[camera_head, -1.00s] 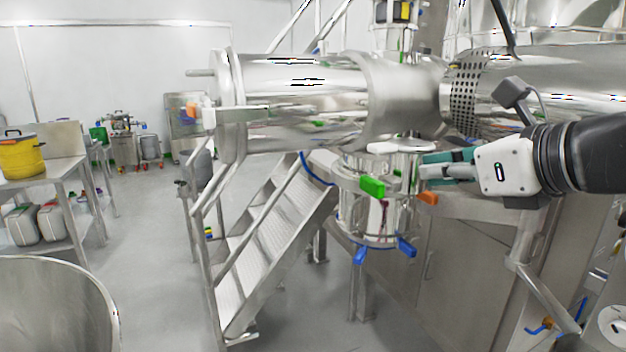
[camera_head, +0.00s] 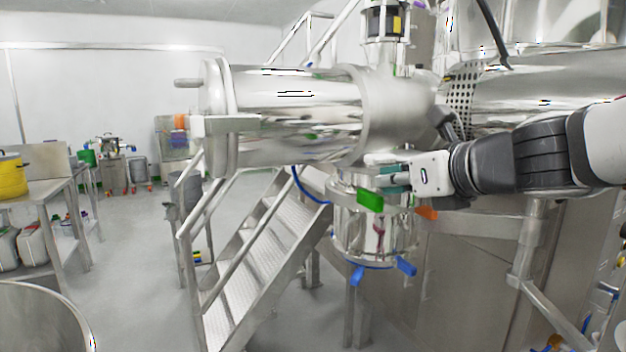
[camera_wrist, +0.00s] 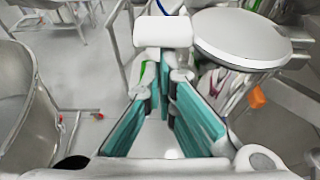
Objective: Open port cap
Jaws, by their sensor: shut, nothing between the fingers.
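The port cap is a round, pale metal lid (camera_wrist: 240,38) at the upper right of the wrist view, lying flat and looking closed. In the wrist view my gripper (camera_wrist: 164,85) is shut and empty, left of the lid. A white block (camera_wrist: 163,32) shows at the fingertips; I cannot tell whether it belongs to the cap.
A large steel cylinder (camera_head: 300,110) hangs above the port. Green (camera_head: 370,200), orange (camera_head: 427,212) and blue (camera_head: 405,266) handles stick out around the vessel. Metal stairs (camera_head: 255,265) stand to its left. Open floor lies farther left.

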